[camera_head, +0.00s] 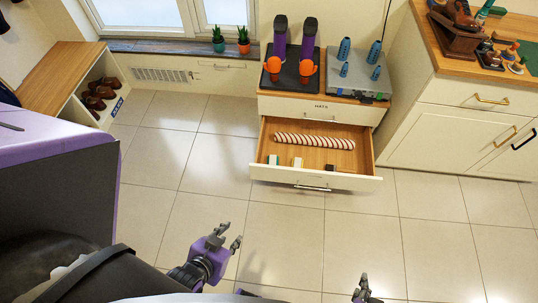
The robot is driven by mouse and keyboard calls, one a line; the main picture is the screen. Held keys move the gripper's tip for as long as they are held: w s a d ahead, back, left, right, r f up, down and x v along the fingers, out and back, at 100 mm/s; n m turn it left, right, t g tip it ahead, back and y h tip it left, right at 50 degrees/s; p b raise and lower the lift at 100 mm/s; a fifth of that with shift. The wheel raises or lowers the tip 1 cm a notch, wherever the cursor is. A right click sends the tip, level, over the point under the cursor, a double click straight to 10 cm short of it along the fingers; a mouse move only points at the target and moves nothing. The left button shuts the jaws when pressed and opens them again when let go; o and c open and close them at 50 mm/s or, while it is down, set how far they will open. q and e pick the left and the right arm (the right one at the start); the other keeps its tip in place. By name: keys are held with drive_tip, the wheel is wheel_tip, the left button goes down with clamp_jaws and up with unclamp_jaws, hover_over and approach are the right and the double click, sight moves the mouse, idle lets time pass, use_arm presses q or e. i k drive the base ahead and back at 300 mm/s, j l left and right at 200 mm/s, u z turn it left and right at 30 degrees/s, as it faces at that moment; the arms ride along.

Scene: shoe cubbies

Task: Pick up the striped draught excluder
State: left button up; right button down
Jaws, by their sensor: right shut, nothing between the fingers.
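The striped draught excluder (314,141) is a long roll with red-brown and white diagonal stripes. It lies across the back of the open drawer (345,182), which is pulled out of the white cabinet (320,113). My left gripper (233,235) is empty with its fingers apart, above the floor in front and to the left of the drawer. My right gripper (364,288) shows only in part at the bottom edge, in front of the drawer, shut and empty. Neither gripper touches the draught excluder.
Small items (298,162) lie near the drawer's front. Purple-and-orange boots (308,60) and a grey case (358,76) stand on the cabinet. A counter (490,95) stands right, a shoe bench (60,77) left. The tiled floor (170,150) between is clear.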

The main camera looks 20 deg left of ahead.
sight(285, 137)
drive_tip(key=i+l+u, duration=0.45)
drive_tip(key=i+l, duration=0.15)
drive_tip(key=i+l+u, duration=0.45)
drive_tip(key=l, duration=0.3)
drive_tip(key=i+l+u, duration=0.2)
drive_tip(key=l, duration=0.25)
